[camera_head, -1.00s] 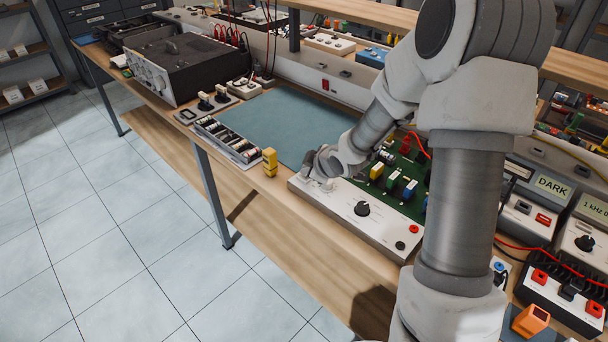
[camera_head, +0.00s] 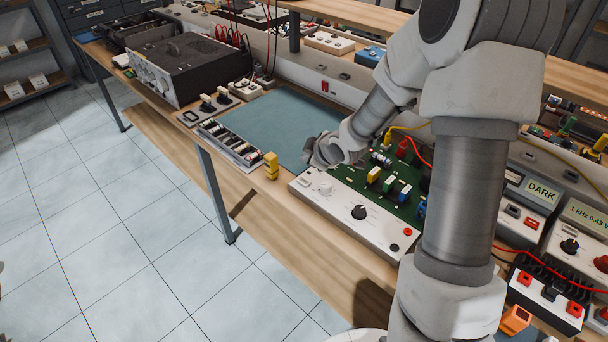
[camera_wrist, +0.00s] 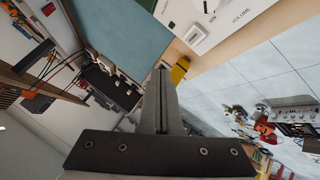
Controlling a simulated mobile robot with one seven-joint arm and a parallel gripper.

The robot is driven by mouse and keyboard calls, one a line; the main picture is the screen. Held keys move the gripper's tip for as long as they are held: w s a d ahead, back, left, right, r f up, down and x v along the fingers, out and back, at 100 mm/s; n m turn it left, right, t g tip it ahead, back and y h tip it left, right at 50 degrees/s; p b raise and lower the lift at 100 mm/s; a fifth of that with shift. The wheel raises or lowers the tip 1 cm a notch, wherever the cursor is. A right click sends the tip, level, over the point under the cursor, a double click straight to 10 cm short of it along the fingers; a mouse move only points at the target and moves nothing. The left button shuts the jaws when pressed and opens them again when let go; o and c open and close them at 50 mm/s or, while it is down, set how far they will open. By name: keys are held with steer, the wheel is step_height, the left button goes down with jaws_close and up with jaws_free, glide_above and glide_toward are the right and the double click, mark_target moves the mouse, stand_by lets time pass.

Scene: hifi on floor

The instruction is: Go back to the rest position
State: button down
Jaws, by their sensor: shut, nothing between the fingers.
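My gripper (camera_head: 318,160) is above the left end of the white panel (camera_head: 340,208), with clear space below it in the head view. In the wrist view my gripper (camera_wrist: 162,72) shows its fingers closed together with nothing between them. The panel carries a white knob (camera_head: 325,188), a black knob (camera_head: 359,212) and a green circuit board (camera_head: 405,190) with coloured parts. The wrist view shows a corner of the panel (camera_wrist: 240,15) with the word VOLUME. My forearm hides part of the bench behind it.
A yellow block (camera_head: 271,166) stands by the front edge, left of the panel. A blue-green mat (camera_head: 275,120) lies bare behind it. A parts tray (camera_head: 228,145) and a large dark instrument (camera_head: 185,68) are further left. Meters with a DARK display (camera_head: 537,189) stand right.

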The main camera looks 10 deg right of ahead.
stand_by(0.4)
steer(key=s+d+r+m+g+h, duration=0.1)
steer(key=s+d+r+m+h, duration=0.15)
steer(key=s+r, duration=0.45)
steer(key=s+d+r+m+h, duration=0.1)
steer(key=s+r+m+h, duration=0.1)
steer(key=s+r+m, duration=0.45)
steer(key=s+a+r+m, duration=0.1)
steer(key=s+r, duration=0.1)
steer(key=s, duration=0.4)
steer(key=s+a+r+m+g+y, duration=0.1)
steer(key=s+r, duration=0.2)
steer(key=s, duration=0.3)
steer(key=s+a+r+m+g+y+p, duration=0.1)
steer(key=s+a+r, duration=0.1)
steer(key=s, duration=0.3)
steer(key=shift+s+r, duration=0.25)
steer(key=shift+s, duration=0.15)
steer(key=shift+d, duration=0.1)
